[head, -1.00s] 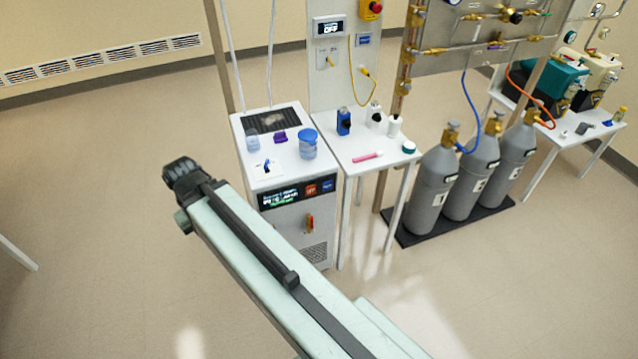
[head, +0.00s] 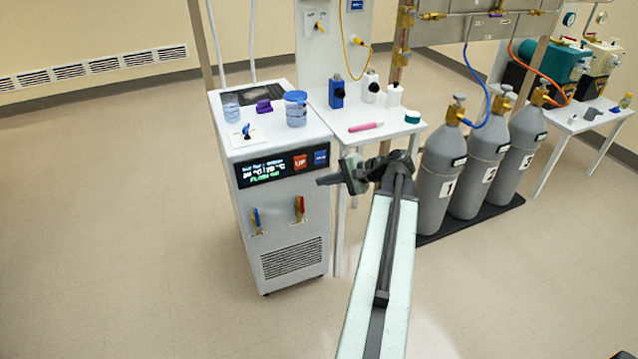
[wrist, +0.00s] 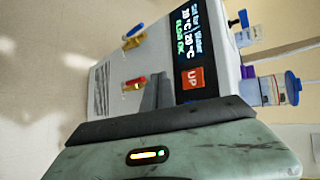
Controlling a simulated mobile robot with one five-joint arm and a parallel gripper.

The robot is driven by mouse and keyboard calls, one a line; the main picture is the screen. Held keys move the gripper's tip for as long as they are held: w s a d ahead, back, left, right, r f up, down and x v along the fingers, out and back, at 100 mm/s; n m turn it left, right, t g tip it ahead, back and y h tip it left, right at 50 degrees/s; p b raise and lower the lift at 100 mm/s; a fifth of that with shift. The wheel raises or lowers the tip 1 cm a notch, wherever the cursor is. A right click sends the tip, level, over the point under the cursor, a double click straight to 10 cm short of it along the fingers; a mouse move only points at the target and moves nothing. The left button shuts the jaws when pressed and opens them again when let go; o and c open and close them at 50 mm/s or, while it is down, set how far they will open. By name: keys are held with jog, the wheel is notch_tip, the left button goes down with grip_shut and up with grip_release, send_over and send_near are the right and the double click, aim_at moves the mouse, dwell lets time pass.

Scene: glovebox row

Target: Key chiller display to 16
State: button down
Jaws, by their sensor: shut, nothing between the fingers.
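The chiller (head: 280,215) is a white cabinet with a dark display (head: 265,171) on its upper front. The display shows two °C readings, with green text reading like FLOW OK below; the digits are too blurred to be sure of. An orange UP button (head: 300,162) and a blue button (head: 321,157) sit right of the readings. In the wrist view the display (wrist: 187,45) and UP button (wrist: 193,78) appear turned sideways; the blue button is not seen there. My gripper (head: 322,180) is shut and empty, just below and right of the buttons; its fingers (wrist: 157,92) point toward the front panel.
Blue-handled (head: 256,221) and red-handled (head: 299,208) valves stick out of the chiller front below the display. A blue-lidded jar (head: 296,110) stands on top. A white side table (head: 385,128) and grey gas cylinders (head: 440,165) stand to the right. Floor in front is clear.

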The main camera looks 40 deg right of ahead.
jog(key=shift+m+t+h, duration=0.3)
jog(key=shift+m+t, duration=0.4)
jog(key=s+d, duration=0.1)
jog(key=d, duration=0.1)
jog(key=s+d, duration=0.1)
jog(key=shift+s+d+f+b, duration=0.2)
jog(key=shift+s+d+b, duration=0.15)
jog(key=shift+d, duration=0.05)
jog(key=shift+w, duration=0.1)
send_near(312, 163)
jog(key=x, duration=0.3)
jog(key=shift+a+f, duration=0.25)
jog(key=shift+f, duration=0.05)
jog(key=shift+w, duration=0.1)
dwell(0.9)
jog(key=shift+w+d, duration=0.15)
jog(key=shift+w, duration=0.15)
